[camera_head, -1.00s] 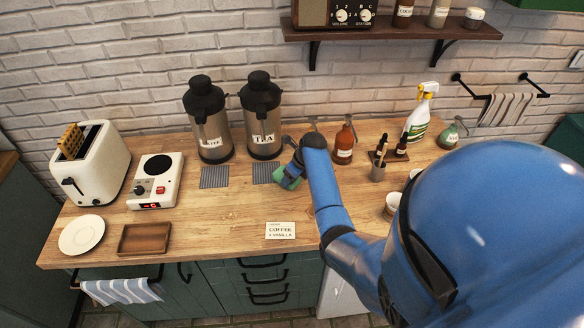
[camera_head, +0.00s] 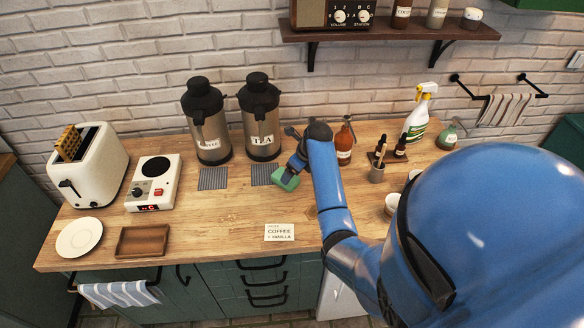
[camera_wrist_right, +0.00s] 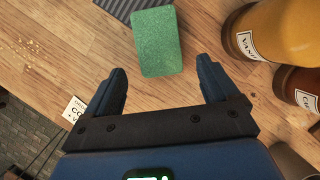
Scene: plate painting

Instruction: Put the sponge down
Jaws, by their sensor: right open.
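The green sponge (camera_head: 287,178) lies on the wooden counter, just right of the dark drip mat in front of the tea dispenser. My right gripper (camera_head: 295,164) is over the sponge's far right side in the head view. In the right wrist view the sponge (camera_wrist_right: 158,42) lies beyond the fingertips, and my right gripper (camera_wrist_right: 164,78) is open with nothing between its fingers. The sponge looks apart from both fingers. My left gripper is not in view.
The tea dispenser (camera_head: 261,118) stands behind the sponge, beside the coffee dispenser (camera_head: 207,122). Amber pump bottles (camera_head: 344,147) stand close on the right. An order card (camera_head: 279,232) lies in front.

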